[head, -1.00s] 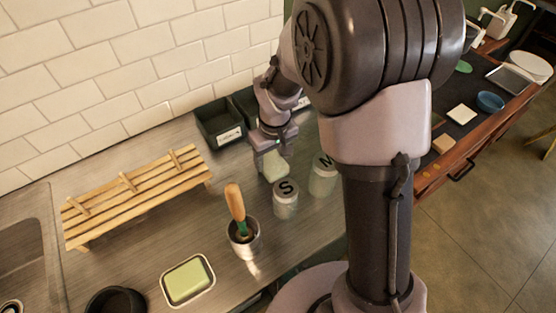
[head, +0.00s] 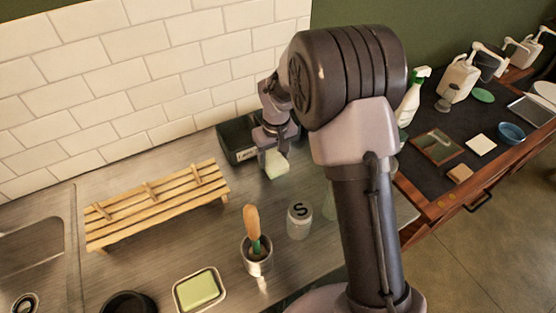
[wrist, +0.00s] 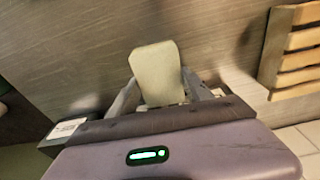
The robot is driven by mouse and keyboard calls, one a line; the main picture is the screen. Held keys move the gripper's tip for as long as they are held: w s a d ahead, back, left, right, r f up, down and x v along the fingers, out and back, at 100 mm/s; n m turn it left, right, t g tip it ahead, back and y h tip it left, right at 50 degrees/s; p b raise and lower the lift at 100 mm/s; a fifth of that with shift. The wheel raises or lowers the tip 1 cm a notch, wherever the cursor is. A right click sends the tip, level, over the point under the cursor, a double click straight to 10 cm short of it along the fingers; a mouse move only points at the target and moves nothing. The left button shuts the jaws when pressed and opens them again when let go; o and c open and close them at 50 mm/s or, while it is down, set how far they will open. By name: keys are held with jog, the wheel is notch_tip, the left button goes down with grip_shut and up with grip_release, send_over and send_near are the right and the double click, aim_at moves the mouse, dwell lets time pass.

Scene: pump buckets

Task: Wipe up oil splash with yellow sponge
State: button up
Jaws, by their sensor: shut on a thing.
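My gripper (head: 274,150) is shut on a pale yellow-green sponge (head: 276,165), near the dark bins by the tiled wall. In the wrist view the sponge (wrist: 158,75) stands out between the two fingers, over the grey counter. I cannot tell whether it touches the counter. Another yellow-green block (head: 198,290) lies in a white-rimmed dish at the front. No oil splash can be made out clearly; the counter (wrist: 80,45) shows only vague dark shading.
A slatted wooden rack (head: 160,205) stands left of my gripper. A cup with a wooden-handled brush (head: 257,255) and a jar marked S (head: 299,220) stand in front. Dark bins (head: 238,140) are against the wall. My arm hides part of the counter at right.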

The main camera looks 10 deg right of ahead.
jog(key=shift+s+d+f+b, duration=0.1)
jog(key=shift+s+d+b, duration=0.35)
jog(key=shift+s, duration=0.8)
jog(key=shift+s+d+f+b, duration=0.1)
jog(key=shift+s+d+b, duration=0.3)
jog(key=shift+s, duration=0.9)
jog(key=shift+s+d+f+b, duration=0.1)
jog(key=shift+s+d+b, duration=0.35)
jog(key=shift+s, duration=0.8)
jog(key=shift+s+d+r+b, duration=0.1)
jog(key=shift+s+d+b, duration=0.15)
jog(key=shift+s, duration=0.65)
jog(key=shift+s+d+b, duration=0.15)
jog(key=shift+s+d, duration=0.1)
jog(key=shift+s, duration=0.65)
jog(key=shift+c, duration=0.6)
notch_tip(320, 180, up, 6)
jog(key=p, duration=0.5)
jog(key=shift+w, duration=0.15)
jog(key=shift+r, duration=0.15)
notch_tip(320, 180, up, 3)
jog(key=shift+f+p, duration=0.1)
jog(key=shift+p, duration=1.05)
